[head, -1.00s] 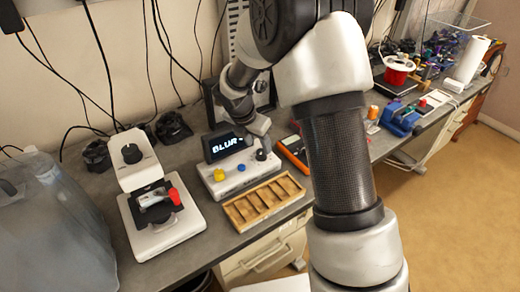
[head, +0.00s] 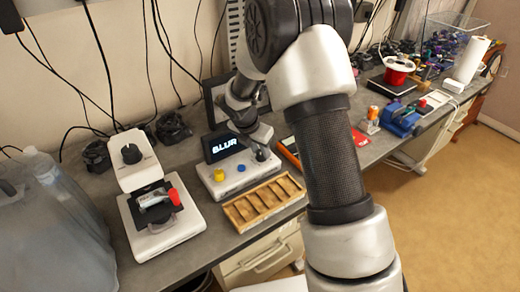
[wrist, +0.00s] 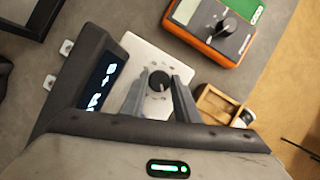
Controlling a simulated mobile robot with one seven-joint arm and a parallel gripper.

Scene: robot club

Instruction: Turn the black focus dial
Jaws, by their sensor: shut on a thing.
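The black focus dial (wrist: 159,81) sits on a white control box (head: 213,187) beside a yellow knob (head: 219,175) and a blue button (head: 241,168). It also shows in the head view (head: 262,155) at the box's right end. My gripper (wrist: 158,77) has one finger on each side of the dial and is shut on it. In the head view my gripper (head: 262,140) comes down over the dial and its fingers are hard to make out. The screen (head: 222,145) behind the box reads "BLUR".
A wooden compartment tray (head: 233,219) lies in front of the box. An orange multimeter (wrist: 213,30) lies to its right. A white microscope-like device (head: 163,227) and a clear jug (head: 50,225) stand left. Cables hang behind.

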